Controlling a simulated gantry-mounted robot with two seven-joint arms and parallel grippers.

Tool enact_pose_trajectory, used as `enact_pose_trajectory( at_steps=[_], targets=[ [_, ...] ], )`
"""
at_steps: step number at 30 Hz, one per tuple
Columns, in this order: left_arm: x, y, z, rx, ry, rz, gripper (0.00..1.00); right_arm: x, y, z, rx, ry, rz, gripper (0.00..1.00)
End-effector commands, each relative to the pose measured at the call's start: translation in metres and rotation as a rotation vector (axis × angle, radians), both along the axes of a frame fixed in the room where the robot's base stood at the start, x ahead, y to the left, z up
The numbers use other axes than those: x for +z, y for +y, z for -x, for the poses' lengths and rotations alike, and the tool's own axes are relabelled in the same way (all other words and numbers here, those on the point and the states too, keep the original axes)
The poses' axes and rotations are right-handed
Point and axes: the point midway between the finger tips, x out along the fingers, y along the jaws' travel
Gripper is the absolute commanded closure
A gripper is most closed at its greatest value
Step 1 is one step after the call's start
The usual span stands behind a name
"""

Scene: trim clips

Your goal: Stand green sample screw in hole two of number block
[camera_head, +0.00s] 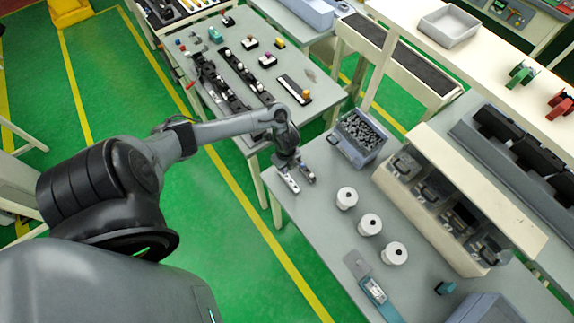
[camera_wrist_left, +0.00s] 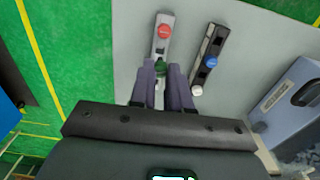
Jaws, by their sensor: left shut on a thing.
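My left gripper (camera_head: 291,164) is over the near left corner of the grey table. In the left wrist view its two fingers (camera_wrist_left: 161,72) are closed around the green screw (camera_wrist_left: 160,65). The green screw is over a light grey block (camera_wrist_left: 164,22), which carries a red screw (camera_wrist_left: 165,31). A dark block (camera_wrist_left: 217,42) with a blue screw (camera_wrist_left: 211,62) and a white screw (camera_wrist_left: 197,90) lies to its right. Both blocks also show in the head view, light (camera_head: 289,181) and dark (camera_head: 307,174). No numbers are readable. I cannot tell whether the green screw's foot is in a hole.
On the grey table, a blue-grey bin (camera_head: 358,139) of small parts stands behind the gripper. Several white spools (camera_head: 370,225) stand to the right. A divided parts rack (camera_head: 445,205) runs along the back. Another table (camera_head: 235,62) with more parts stands farther off.

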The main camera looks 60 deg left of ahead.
Motion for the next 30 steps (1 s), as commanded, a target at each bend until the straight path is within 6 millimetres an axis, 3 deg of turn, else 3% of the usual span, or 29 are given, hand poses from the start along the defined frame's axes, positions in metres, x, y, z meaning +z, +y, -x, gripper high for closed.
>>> enact_pose_trajectory(
  at_steps=[19, 30],
  targets=[
    [0.0011, 0.0003, -0.0002, 0.006, 0.0, 0.0, 1.0, 0.0067, -0.0041, -0.0021, 0.008, -0.006, 0.015, 0.57],
    [-0.0082, 0.0001, -0.0002, 0.006, 0.0, 0.0, 1.0, -0.0002, -0.0026, -0.0024, 0.003, -0.007, 0.008, 0.57]
  ],
)
